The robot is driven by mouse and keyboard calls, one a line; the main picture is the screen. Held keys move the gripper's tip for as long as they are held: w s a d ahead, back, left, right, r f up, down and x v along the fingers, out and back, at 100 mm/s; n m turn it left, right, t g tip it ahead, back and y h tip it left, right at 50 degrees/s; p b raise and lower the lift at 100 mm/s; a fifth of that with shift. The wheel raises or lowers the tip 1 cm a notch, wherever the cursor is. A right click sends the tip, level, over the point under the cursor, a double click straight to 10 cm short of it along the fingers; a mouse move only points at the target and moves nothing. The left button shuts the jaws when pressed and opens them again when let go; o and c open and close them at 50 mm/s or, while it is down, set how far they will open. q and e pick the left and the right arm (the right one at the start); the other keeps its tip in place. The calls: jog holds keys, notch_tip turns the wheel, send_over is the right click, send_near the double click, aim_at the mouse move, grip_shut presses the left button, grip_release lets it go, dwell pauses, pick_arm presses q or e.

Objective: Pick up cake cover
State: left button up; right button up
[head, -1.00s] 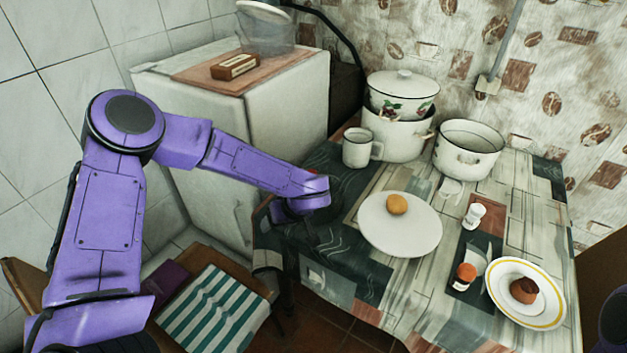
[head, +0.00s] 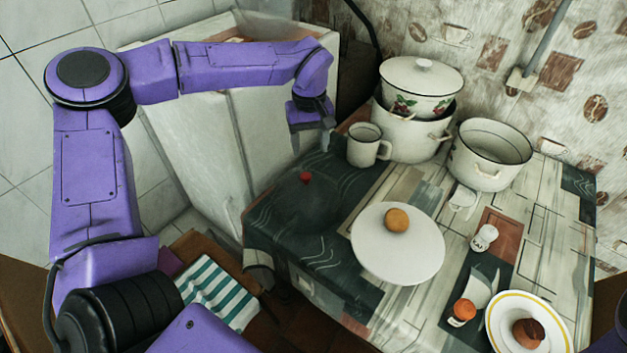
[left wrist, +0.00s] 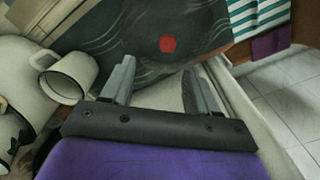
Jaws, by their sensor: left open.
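The cake cover (head: 308,208) looks like a dark, see-through dome with a red knob, standing on the dark part of the tablecloth at the table's left. Its outline is hard to make out. In the left wrist view, the red knob (left wrist: 167,44) shows beyond my fingertips, near the top. My left gripper (head: 325,138) is above the table's back left edge, behind and above the knob, pointing down. In the left wrist view, its two fingers (left wrist: 155,75) are apart with nothing between them. My right gripper is out of view.
A white mug (head: 364,145) stands close to the right of my left gripper. Stacked pots (head: 412,130) and an open pot (head: 486,160) stand behind. A white plate (head: 405,268) with a bun lies right of the cover. The fridge (head: 195,135) is at left.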

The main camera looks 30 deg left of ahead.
aim_at(306, 175)
pick_arm(q)
jog(key=f, duration=0.3)
jog(key=f+p, duration=0.1)
jog(key=f, duration=0.2)
jog(key=s+f, duration=0.1)
jog(key=f, duration=0.2)
jog(key=shift+a+f, duration=0.15)
jog(key=shift+a, duration=0.25)
grip_shut()
